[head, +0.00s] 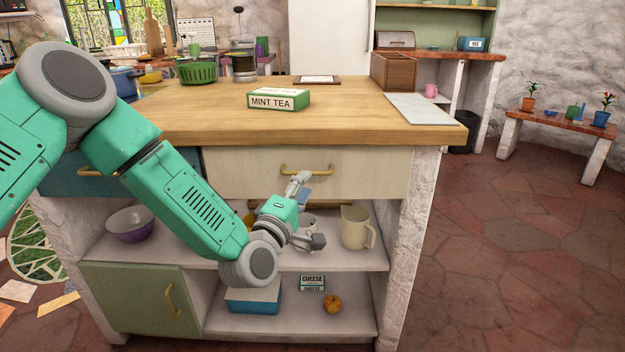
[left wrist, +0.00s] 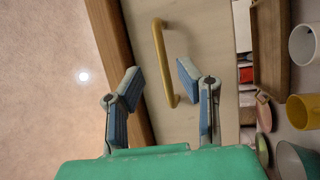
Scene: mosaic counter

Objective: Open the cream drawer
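The cream drawer (head: 240,172) is shut under the wooden counter top, with a brass bar handle (head: 306,170) on its front. The left wrist view also shows the cream drawer front (left wrist: 206,20) and its handle (left wrist: 162,62). My left gripper (head: 302,184) is in front of the drawer, close to the handle. In the left wrist view the left gripper (left wrist: 158,78) is open, its two blue-padded fingers apart, with the handle ahead between them and nothing held. My right gripper is in neither view.
A mint tea box (head: 278,99) and a pale board (head: 422,109) lie on the counter (head: 350,125). Below the drawer, an open shelf (head: 345,262) holds a cream jug (head: 356,228) and a purple bowl (head: 130,224). A blue drawer (head: 70,172) is at left. Floor at right is clear.

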